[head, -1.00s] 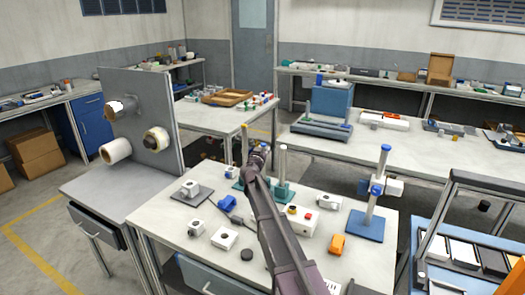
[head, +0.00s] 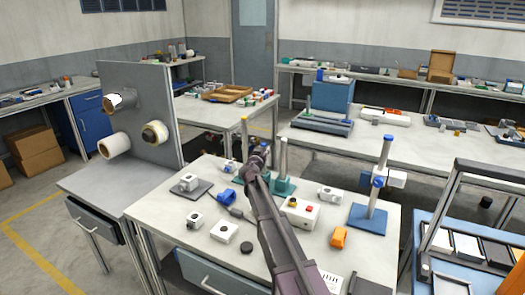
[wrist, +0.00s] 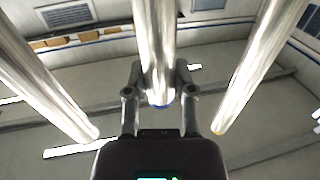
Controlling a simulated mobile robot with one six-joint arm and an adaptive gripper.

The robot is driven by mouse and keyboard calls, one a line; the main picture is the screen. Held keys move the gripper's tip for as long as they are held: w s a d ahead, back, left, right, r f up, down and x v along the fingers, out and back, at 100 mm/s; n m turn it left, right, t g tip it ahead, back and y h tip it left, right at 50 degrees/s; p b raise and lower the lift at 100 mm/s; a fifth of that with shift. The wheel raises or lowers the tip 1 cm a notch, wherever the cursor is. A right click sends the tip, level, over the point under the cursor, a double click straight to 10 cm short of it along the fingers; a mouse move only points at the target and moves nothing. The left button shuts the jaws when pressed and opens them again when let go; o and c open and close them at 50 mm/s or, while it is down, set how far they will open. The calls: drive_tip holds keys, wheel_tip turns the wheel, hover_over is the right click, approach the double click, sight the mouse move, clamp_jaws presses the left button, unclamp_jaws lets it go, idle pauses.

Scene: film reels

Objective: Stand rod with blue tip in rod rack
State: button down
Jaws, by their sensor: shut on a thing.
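In the wrist view, my gripper (wrist: 158,92) is shut on the rod with blue tip (wrist: 155,45), its blue end showing between the fingers. Two more metal rods stand apart on either side: one at left (wrist: 45,85) and a yellow-tipped one at right (wrist: 255,75). In the head view, my gripper (head: 257,160) is at the green rod rack (head: 284,187), between the yellow-tipped rod (head: 245,138) and another upright rod (head: 283,157). My arm hides part of the rack and most of the held rod, so its lower end is not visible.
A blue-based stand (head: 368,217) with an upright post is to the right. A grey panel with reels (head: 150,85) is at left.

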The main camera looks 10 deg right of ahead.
drive_tip(key=shift+f, duration=0.4)
drive_tip(key=shift+c, duration=1.9)
unclamp_jaws()
drive_tip(key=shift+r, duration=0.1)
drive_tip(key=v, duration=1.2)
drive_tip(key=shift+r, duration=0.2)
